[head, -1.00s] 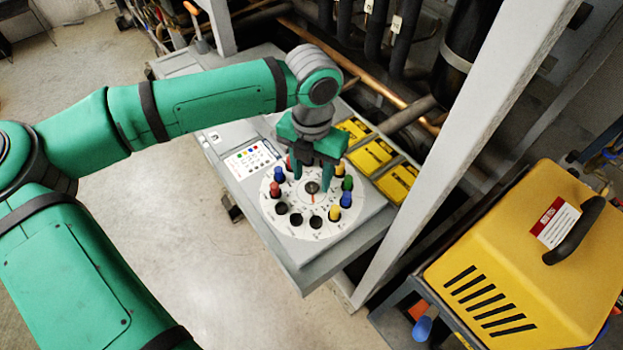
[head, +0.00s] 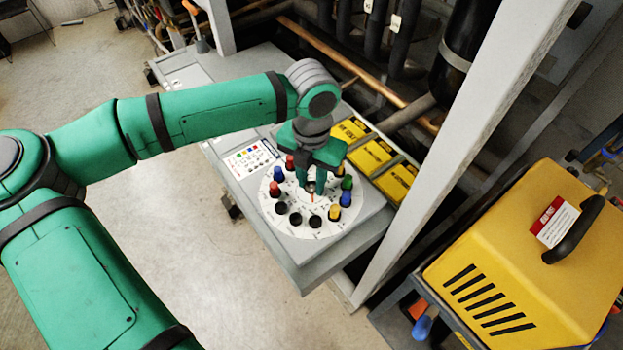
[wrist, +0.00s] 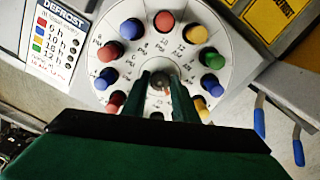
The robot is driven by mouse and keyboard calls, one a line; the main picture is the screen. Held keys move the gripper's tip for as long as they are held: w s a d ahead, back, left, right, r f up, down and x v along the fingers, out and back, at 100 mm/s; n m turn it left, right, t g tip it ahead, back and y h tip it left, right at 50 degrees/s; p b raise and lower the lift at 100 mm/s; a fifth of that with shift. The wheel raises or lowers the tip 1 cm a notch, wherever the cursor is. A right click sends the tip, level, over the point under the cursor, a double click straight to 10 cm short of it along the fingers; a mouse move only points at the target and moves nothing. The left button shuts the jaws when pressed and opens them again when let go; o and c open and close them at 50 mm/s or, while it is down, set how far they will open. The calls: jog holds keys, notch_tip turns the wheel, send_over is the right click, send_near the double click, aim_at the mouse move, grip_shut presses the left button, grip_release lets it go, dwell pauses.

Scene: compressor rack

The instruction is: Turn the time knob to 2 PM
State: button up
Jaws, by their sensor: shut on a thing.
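The white round timer dial (head: 328,229) lies on a grey panel, ringed by coloured pegs and several black empty holes. The time knob (head: 310,187) is a small grey knob at the dial's centre, with a reddish pointer mark. My gripper (head: 312,184) points down over the centre, its fingers shut on the knob. In the wrist view the fingers (wrist: 163,88) stand on both sides of the knob (wrist: 160,79). The fingers and gripper body hide part of the knob and the near side of the dial. I cannot read the exact hour it points to.
Red, blue, green and yellow pegs, such as the blue peg (head: 346,199), stand close around the fingers. A defrost legend (wrist: 60,38) lies beside the dial. Yellow labels (head: 371,155) line the panel's right side. A grey post (head: 450,160) and yellow machine (head: 520,255) stand right.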

jog(key=shift+m, duration=0.3)
jog(key=m, duration=0.3)
jog(key=shift+m, duration=0.4)
jog(key=m, duration=0.4)
jog(key=shift+m, duration=0.3)
jog(key=m, duration=0.8)
jog(key=shift+m, duration=0.3)
jog(key=shift+m, duration=0.3)
jog(key=o, duration=1.1)
jog(key=shift+c, duration=0.2)
jog(key=shift+s, duration=0.1)
